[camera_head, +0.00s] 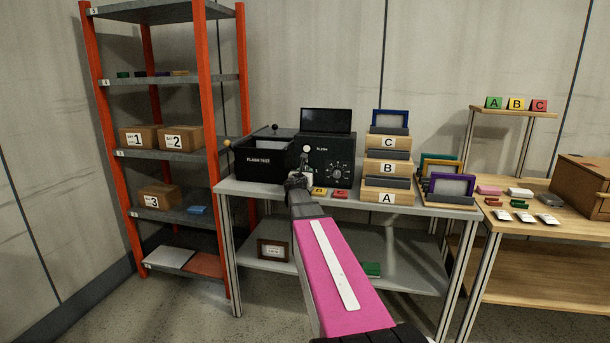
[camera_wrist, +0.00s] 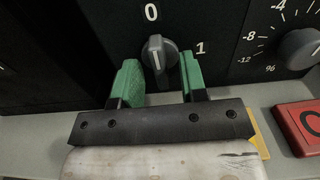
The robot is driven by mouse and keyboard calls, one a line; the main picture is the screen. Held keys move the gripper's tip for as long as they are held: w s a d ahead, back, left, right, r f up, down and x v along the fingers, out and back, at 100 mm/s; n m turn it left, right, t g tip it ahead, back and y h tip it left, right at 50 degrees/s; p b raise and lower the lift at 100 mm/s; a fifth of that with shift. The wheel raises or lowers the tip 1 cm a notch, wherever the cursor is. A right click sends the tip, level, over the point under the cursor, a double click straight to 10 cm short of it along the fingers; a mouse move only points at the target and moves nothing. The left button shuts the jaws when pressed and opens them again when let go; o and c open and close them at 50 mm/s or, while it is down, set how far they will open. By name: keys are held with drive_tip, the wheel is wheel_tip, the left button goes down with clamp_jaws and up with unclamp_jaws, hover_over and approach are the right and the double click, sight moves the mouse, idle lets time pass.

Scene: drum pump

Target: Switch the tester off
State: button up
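The tester is a black box (camera_head: 325,158) marked FLASH, standing on the grey table. In the wrist view its front panel (camera_wrist: 95,30) carries a grey rotary switch (camera_wrist: 157,52) with a 0 above it and a 1 to its right. In the head view my gripper (camera_head: 299,181) is in front of the tester's lower left and hides the switch.
A dial (camera_wrist: 303,48) with a scale is right of the switch. A red card (camera_wrist: 298,127) lies below it. A black FLASH TEST box (camera_head: 262,160) is left of the tester. Lettered wooden trays (camera_head: 387,169) stand close on its right.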

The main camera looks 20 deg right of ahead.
drive_tip(key=v, duration=1)
drive_tip(key=shift+s+a, duration=0.25)
drive_tip(key=shift+s, duration=0.05)
drive_tip(key=s+a+f+m+g+y, duration=0.1)
drive_tip(key=s+a+f+m+g, duration=0.1)
drive_tip(key=s+f+m+g, duration=0.5)
drive_tip(key=s+a+f+m+g+y, duration=0.15)
drive_tip(key=s+f+m, duration=0.25)
drive_tip(key=f+m, duration=0.75)
drive_tip(key=s+a+f+m+g+y, duration=0.6)
drive_tip(key=s+a+f+m, duration=0.5)
drive_tip(key=s+a, duration=0.2)
drive_tip(key=shift+s+a+f+y, duration=0.3)
drive_tip(key=shift+s+f+y, duration=0.1)
drive_tip(key=shift+y, duration=0.35)
drive_tip(key=shift+g, duration=0.25)
